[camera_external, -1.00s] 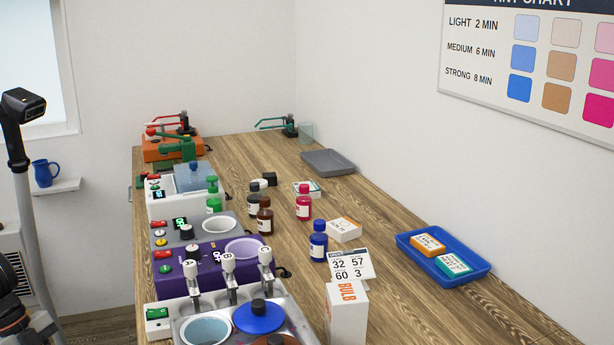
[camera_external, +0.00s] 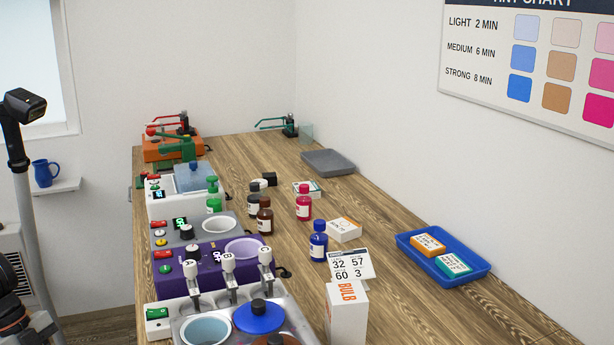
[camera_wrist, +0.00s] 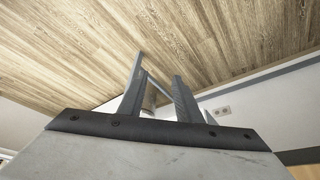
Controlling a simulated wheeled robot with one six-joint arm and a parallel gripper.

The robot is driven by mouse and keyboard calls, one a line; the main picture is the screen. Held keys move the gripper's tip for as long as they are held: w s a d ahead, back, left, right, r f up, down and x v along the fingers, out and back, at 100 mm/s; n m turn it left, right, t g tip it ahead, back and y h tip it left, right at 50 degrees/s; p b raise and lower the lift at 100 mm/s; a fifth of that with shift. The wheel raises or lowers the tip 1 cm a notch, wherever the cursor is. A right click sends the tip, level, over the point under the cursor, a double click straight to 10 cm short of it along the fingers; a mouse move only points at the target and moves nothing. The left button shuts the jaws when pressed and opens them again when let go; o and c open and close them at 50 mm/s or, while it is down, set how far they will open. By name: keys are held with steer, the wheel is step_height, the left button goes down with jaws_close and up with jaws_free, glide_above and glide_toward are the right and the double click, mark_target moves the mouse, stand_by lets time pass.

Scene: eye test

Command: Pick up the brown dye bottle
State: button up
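The brown dye bottle (camera_external: 265,217), with a dark cap and a pale label, stands upright on the wooden bench in the external view. It is just right of the grey machine with a white bowl. A black-capped bottle (camera_external: 254,195) stands close behind it. My gripper (camera_wrist: 159,68) shows in the wrist view with its two grey fingers apart and no bottle visible between them. It faces wooden planks and a pale wall. The gripper is not visible in the external view, and the bottle is not in the wrist view.
A green bottle (camera_external: 213,196), a pink bottle (camera_external: 304,203) and a blue bottle (camera_external: 318,241) stand nearby. The purple machine (camera_external: 205,277) and a bulb box (camera_external: 346,314) are nearer the camera. A blue tray (camera_external: 476,275) lies at right. Bare bench lies right of the pink bottle.

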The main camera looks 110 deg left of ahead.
steer(key=o, duration=0.6)
steer(key=shift+o, duration=0.2)
